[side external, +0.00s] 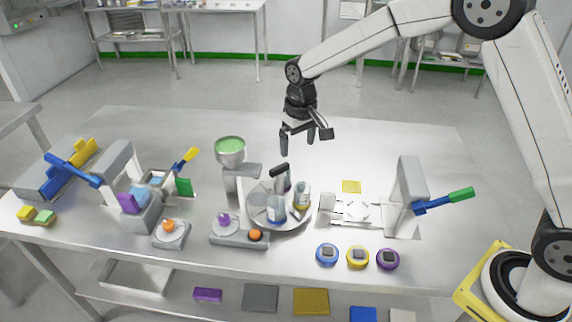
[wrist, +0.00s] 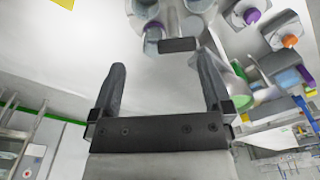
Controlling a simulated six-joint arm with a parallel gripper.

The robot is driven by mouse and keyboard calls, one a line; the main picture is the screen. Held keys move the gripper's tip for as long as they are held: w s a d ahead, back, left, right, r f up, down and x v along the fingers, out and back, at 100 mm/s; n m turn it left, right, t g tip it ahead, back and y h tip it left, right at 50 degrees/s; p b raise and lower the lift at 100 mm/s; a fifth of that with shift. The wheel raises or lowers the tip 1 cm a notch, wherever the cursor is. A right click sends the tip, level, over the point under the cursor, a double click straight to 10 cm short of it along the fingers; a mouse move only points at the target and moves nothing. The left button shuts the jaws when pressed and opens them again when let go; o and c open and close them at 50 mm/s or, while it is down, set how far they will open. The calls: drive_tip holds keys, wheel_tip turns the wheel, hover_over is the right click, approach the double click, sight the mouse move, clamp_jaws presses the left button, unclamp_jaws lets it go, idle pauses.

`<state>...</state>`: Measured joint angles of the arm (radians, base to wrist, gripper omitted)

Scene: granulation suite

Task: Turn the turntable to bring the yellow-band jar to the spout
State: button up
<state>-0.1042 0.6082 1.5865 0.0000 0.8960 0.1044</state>
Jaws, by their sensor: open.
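The round grey turntable (side external: 298,220) stands mid-table and carries several clear jars. The yellow-band jar (side external: 302,196) is on its right side. The blue-band jar (side external: 276,212) is at the front. Another jar (side external: 284,184) is at the back, partly hidden by a black bar-shaped handle (side external: 279,170). The spout (side external: 243,170) is a grey block under a funnel of green granules (side external: 230,148), at the turntable's back left. My gripper (side external: 298,144) is open and empty, above and behind the turntable. In the wrist view, the black handle (wrist: 178,44) lies beyond my open fingers (wrist: 162,78).
A grey press-like stand with a green-tipped lever (side external: 460,194) is at the right. Blue, yellow and purple buttons (side external: 357,257) line the front right. The table behind is clear.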

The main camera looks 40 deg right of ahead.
hover_over(279, 166)
drive_tip(key=shift+f+g, duration=0.3)
drive_tip(key=shift+f, duration=0.1)
drive_tip(key=shift+f, duration=3.9)
clamp_jaws()
